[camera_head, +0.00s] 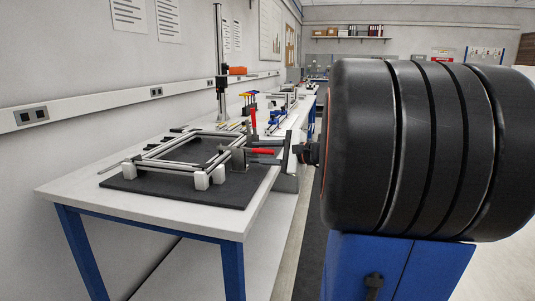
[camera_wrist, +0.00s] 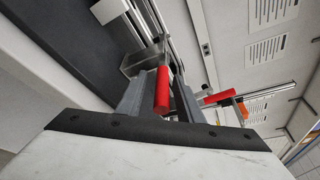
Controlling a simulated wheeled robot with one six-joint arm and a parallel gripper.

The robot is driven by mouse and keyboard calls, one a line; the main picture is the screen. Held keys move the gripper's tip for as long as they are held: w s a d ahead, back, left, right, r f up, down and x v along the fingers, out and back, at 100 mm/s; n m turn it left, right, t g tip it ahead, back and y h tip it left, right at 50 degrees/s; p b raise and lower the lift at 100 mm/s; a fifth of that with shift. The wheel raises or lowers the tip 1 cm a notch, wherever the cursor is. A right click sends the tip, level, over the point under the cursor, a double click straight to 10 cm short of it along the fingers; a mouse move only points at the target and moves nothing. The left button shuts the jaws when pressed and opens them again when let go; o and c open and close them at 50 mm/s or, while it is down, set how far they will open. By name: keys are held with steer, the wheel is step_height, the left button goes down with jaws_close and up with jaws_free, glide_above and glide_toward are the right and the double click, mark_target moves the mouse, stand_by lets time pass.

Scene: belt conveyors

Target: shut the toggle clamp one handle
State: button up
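A toggle clamp with a red handle (camera_head: 261,151) stands at the right edge of an aluminium frame (camera_head: 165,163) on the bench. The handle lies roughly level, pointing right toward my gripper. My gripper (camera_head: 262,152) reaches in from the right, with its fingers on either side of this handle. In the wrist view, the red handle (camera_wrist: 162,92) shows between the two grey fingers (camera_wrist: 157,88). A second red handle (camera_head: 253,117) stands upright farther back. The clamp's base is partly hidden by the fingers.
The frame rests on a dark mat (camera_head: 125,183) on a white bench (camera_head: 85,193) with blue legs. Behind it are several coloured-handled tools (camera_head: 249,97), a tall post (camera_head: 220,60) and an orange item (camera_head: 237,71). The wall is at the left.

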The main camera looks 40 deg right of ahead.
steer(key=v, duration=1.7)
steer(key=shift+s+d, duration=0.15)
stand_by(0.5)
